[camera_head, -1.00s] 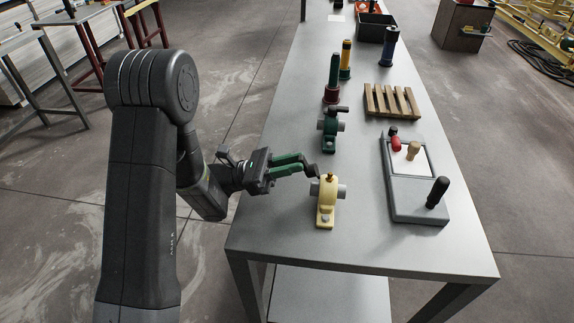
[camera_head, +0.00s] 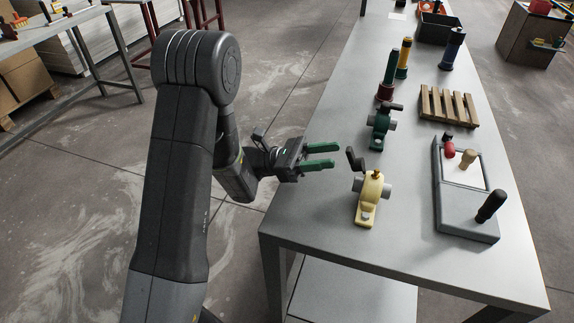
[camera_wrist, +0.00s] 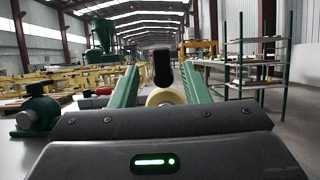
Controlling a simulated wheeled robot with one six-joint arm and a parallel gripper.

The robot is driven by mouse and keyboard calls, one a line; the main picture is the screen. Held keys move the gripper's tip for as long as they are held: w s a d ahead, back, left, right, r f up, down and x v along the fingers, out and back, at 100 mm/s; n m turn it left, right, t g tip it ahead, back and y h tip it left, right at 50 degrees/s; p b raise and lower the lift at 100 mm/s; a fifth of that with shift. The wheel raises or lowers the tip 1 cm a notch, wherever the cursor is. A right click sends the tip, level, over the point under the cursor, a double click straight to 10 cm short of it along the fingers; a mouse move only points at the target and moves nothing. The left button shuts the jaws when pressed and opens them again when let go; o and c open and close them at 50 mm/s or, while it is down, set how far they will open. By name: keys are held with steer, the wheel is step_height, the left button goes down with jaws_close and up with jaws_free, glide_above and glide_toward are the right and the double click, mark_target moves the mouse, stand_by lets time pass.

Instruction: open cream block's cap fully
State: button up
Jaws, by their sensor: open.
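The cream block (camera_head: 363,213) stands on the near part of the table, with a grey cylinder (camera_head: 386,192) through its side. Its dark lever-like cap (camera_head: 355,160) rises from the top, steep and tilted a little left. In the wrist view the dark cap (camera_wrist: 162,66) stands upright above the cream block's rounded top (camera_wrist: 166,97), seen between the fingers. My gripper (camera_head: 335,156) has two green fingers, open and empty. It is left of the block, pointing at it, with a small gap to the cap.
A green block (camera_head: 379,130) of the same shape stands farther back. A grey box with an upright black handle (camera_head: 491,206) is at right, with a wooden pallet (camera_head: 447,106) behind it. The table's left edge runs below my gripper. The table's front end is clear.

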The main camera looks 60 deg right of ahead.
steer(key=shift+w+f+b, duration=0.45)
steer(key=shift+f+b, duration=0.05)
steer(key=shift+b, duration=1.5)
steer(key=shift+w+b, duration=0.1)
steer(key=shift+b, duration=0.4)
steer(key=b, duration=0.5)
steer(key=shift+w+a+f, duration=0.2)
steer(key=shift+w+a, duration=0.15)
steer(key=shift+w, duration=0.05)
steer(key=shift+w+a+f+b, duration=0.1)
steer(key=shift+b, duration=0.4)
steer(key=b+v, duration=0.6)
steer(key=b, duration=1.1)
steer(key=shift+w+f, duration=0.1)
steer(key=shift+w, duration=0.1)
steer(key=w+b, duration=0.1)
steer(key=b, duration=0.1)
steer(key=shift+a+f+b, duration=0.1)
steer(key=shift+a+b, duration=0.05)
steer(key=shift+b, duration=0.25)
steer(key=shift+w+b, duration=0.15)
steer(key=shift+b, duration=0.25)
steer(key=shift+a, duration=0.1)
